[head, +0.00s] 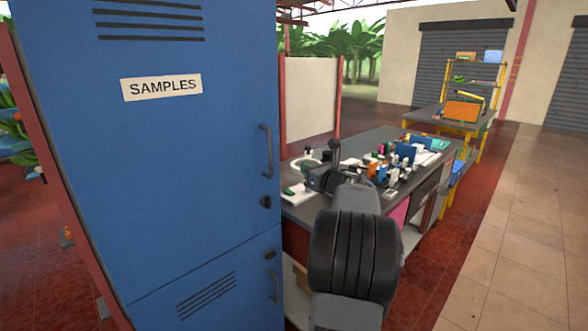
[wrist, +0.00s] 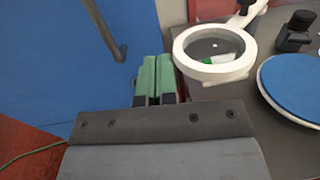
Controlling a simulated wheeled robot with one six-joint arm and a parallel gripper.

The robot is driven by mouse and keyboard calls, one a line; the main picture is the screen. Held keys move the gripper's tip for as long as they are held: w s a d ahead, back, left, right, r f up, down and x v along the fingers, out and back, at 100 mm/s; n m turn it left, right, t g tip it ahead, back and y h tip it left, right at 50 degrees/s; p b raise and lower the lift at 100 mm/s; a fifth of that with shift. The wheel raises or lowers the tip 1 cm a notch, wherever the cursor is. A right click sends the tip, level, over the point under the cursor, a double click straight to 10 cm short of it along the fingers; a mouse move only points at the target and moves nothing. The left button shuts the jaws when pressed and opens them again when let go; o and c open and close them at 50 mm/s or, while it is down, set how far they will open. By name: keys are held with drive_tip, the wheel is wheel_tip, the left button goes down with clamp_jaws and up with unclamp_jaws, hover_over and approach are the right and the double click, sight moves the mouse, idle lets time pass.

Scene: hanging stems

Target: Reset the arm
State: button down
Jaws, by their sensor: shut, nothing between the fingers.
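My gripper (wrist: 157,62) shows in the wrist view with its two green fingers side by side, shut and empty. Its tips lie between the blue cabinet and the dark workbench top. In the head view my arm reaches forward at lower right of centre, and its dark ribbed part hides some of the workbench (head: 368,150). I cannot make out the fingers clearly there. The tall blue cabinet (head: 190,160) with a SAMPLES label (head: 161,87) stands close on the left, its doors shut. It also fills the left of the wrist view (wrist: 50,60).
A cabinet handle (wrist: 104,28) is near my fingers. A white-ringed magnifier (wrist: 246,66) and a blue disc with a white rim (wrist: 294,86) are to the right. Several small items crowd the bench. An orange crate (head: 462,111) is farther back. Tiled floor (head: 510,230) at right is clear.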

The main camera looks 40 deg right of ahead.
drive_tip(key=shift+s, duration=1.4)
drive_tip(key=s+d+f+m+g+h, duration=0.4)
drive_tip(key=d+f+m+g+h, duration=0.3)
drive_tip(key=m, duration=1.1)
drive_tip(key=s+a+f+m+g+h+p, duration=0.1)
drive_tip(key=s+a+f+m+g, duration=0.3)
drive_tip(key=m, duration=0.7)
drive_tip(key=s+a+f+m+g+y+p, duration=0.1)
drive_tip(key=a+m+g+y+p, duration=0.3)
drive_tip(key=a, duration=0.9)
drive_tip(key=s+a+f+m+y, duration=0.25)
drive_tip(key=a+m, duration=0.25)
drive_tip(key=a, duration=0.8)
drive_tip(key=s+a+r+n+y+p, duration=0.1)
drive_tip(key=a+r, duration=0.1)
drive_tip(key=a, duration=0.5)
drive_tip(key=s+a+r+n+y+p, duration=0.1)
drive_tip(key=a+r+n+y, duration=0.1)
drive_tip(key=a, duration=0.6)
drive_tip(key=shift+s+a+r+t+p, duration=0.15)
drive_tip(key=shift+r+t+p, duration=0.15)
drive_tip(key=shift+r, duration=0.05)
